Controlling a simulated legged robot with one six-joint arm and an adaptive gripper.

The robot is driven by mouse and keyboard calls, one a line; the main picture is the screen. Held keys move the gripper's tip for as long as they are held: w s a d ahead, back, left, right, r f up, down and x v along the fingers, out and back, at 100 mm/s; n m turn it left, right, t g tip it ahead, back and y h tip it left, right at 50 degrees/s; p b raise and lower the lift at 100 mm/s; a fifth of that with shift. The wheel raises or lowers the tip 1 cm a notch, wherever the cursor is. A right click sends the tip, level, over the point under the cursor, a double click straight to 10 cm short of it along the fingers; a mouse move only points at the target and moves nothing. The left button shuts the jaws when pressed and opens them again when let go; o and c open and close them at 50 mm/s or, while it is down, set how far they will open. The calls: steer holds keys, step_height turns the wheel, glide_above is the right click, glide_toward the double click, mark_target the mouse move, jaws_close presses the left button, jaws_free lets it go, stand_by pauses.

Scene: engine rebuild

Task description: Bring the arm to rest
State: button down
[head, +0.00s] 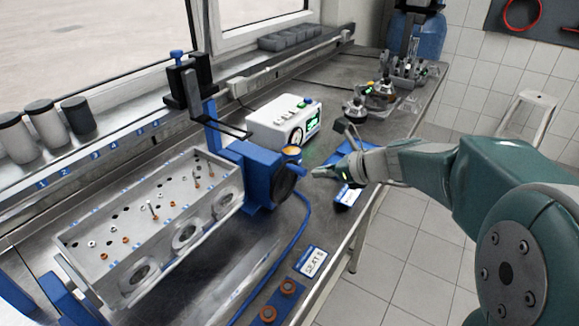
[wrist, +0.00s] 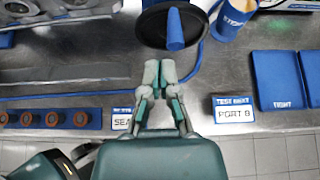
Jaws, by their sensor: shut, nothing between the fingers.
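My gripper (head: 316,172) reaches in from the right in the head view, over the bench's front part. Its fingers are together with nothing between them. In the wrist view, the gripper (wrist: 159,66) points at the rim of a dark round disc with a blue handle (wrist: 175,30). I cannot tell whether it touches the disc. My arm is stretched out, not folded, with its large green links at the right of the head view.
A grey cylinder head (head: 150,232) sits in a blue stand (head: 262,170). A white device (head: 285,121) stands behind. Below the gripper are a PORT card (wrist: 233,118) and blue pads (wrist: 277,80). Orange-brown rings (head: 288,287) lie near the front edge. Open floor (head: 410,240) lies right.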

steer(key=shift+v, duration=0.85)
steer(key=shift+s, duration=0.1)
steer(key=s+d+n+h, duration=0.3)
steer(key=s+n+h, duration=0.2)
steer(key=s+n, duration=0.7)
steer(key=s+d+n+g+h, duration=0.1)
steer(key=s+d+n+h, duration=0.3)
steer(key=s+n, duration=0.8)
steer(key=shift+s+f+n+h, duration=0.3)
steer(key=shift+f+n+h, duration=0.1)
steer(key=shift+f, duration=0.05)
steer(key=shift+a, duration=0.15)
